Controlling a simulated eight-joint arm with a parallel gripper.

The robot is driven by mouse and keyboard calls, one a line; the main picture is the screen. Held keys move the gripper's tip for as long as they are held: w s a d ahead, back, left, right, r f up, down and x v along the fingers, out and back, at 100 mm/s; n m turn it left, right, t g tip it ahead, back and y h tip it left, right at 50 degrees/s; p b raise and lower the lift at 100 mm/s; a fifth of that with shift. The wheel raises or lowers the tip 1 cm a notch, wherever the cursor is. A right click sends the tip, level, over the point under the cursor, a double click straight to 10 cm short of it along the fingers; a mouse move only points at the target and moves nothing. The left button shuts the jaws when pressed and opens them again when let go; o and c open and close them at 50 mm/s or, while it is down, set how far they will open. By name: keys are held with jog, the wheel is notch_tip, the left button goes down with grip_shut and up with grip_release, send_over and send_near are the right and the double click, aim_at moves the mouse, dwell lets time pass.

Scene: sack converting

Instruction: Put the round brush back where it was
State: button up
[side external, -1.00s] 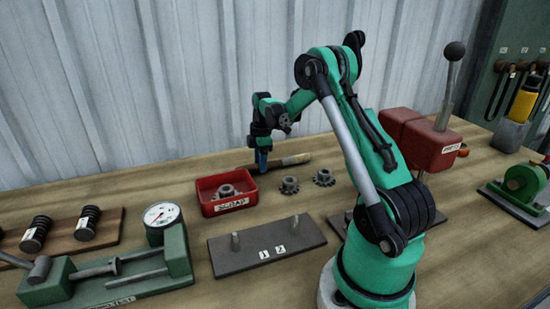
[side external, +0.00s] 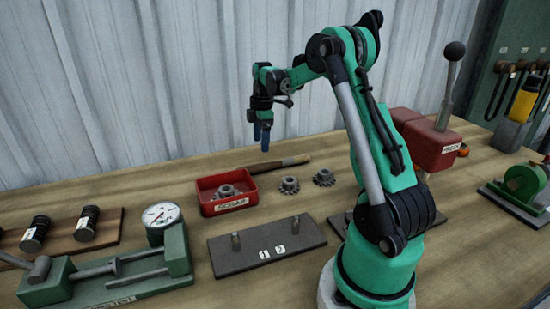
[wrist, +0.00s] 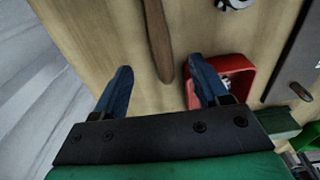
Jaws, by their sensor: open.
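The round brush is most likely the slim brown wooden-handled item (side external: 280,165) lying flat on the bench behind the red SCRAP tray (side external: 214,207). Its handle (wrist: 158,40) also shows in the wrist view, lying lengthwise between my two fingers. Its bristle end cannot be made out. My gripper (side external: 262,144) hangs with its blue fingers pointing down, above the brush and apart from it. In the wrist view my gripper (wrist: 162,80) is open and empty, its fingers well apart.
The tray holds a gear part (side external: 227,191). Two gears, one (side external: 289,185) and another (side external: 324,177), stand right of it. A plate with two pegs (side external: 268,260) lies in front. A dial gauge (side external: 161,214) and green fixture stand at left. The corrugated wall is close behind.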

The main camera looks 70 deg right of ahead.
aim_at(262, 164)
notch_tip(262, 164, up, 5)
jog(key=a+r+m+t+h, duration=0.1)
jog(key=a+r+m+t, duration=0.25)
jog(key=a, duration=1.15)
jog(key=s+a+f+m+t, duration=0.1)
jog(key=s+a+m, duration=0.1)
jog(key=a, duration=0.4)
jog(key=s+a+f+m+t, duration=0.1)
jog(key=s+a+m+t, duration=0.1)
jog(key=a, duration=0.4)
jog(key=shift+s+f+m+y, duration=0.3)
jog(key=shift+s+f+m, duration=0.1)
jog(key=shift+s+m, duration=0.35)
